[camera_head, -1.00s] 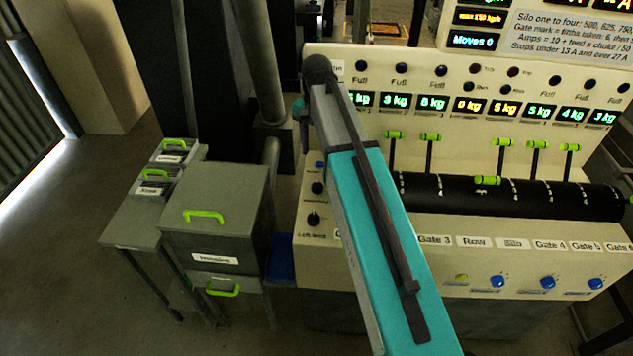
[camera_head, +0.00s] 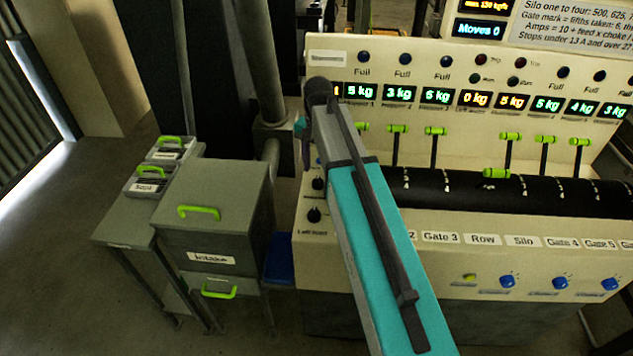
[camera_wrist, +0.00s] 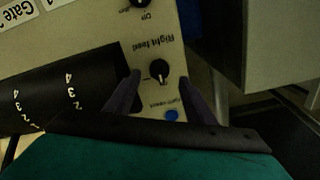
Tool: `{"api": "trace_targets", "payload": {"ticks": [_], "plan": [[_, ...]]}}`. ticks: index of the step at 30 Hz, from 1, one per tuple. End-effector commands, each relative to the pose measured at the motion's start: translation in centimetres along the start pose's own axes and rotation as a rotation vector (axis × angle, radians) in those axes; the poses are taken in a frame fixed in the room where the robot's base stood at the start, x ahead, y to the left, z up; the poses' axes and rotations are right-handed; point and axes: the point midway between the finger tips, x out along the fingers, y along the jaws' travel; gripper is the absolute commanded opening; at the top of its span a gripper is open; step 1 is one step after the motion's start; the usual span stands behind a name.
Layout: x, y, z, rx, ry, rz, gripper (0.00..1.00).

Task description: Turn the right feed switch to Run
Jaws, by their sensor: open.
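The right feed switch (camera_wrist: 159,70) is a dark round knob on the cream panel, under my gripper in the wrist view. Its label "Right feed" reads upside down beside it. A light mark shows on the knob, but I cannot tell which setting it points to. The switch also shows small in the head view (camera_head: 318,184), above the left feed knob (camera_head: 314,215). My gripper (camera_wrist: 161,76) is open, with one finger on each side of the switch. I cannot tell whether the fingers touch it. In the head view my arm hides most of the gripper.
A blue button (camera_wrist: 171,115) is close to the switch, and another knob (camera_wrist: 140,2) is at the wrist view's top edge. The black drum (camera_wrist: 60,95) lies beside the switch. A grey cabinet (camera_head: 215,200) stands left of the panel.

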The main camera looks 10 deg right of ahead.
Motion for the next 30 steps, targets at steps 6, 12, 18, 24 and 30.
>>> {"api": "trace_targets", "payload": {"ticks": [6,12,18,24,30], "plan": [[2.5,0.0,0.0,0.001,0.0,0.0,0.49],[4.0,0.1,0.0,0.001,0.0,0.0,0.49],[4.5,0.1,-0.1,0.001,0.0,0.0,0.49],[4.5,0.1,-0.1,0.002,0.0,0.0,0.49],[4.5,0.1,-0.1,0.002,0.0,0.0,0.33]]}}
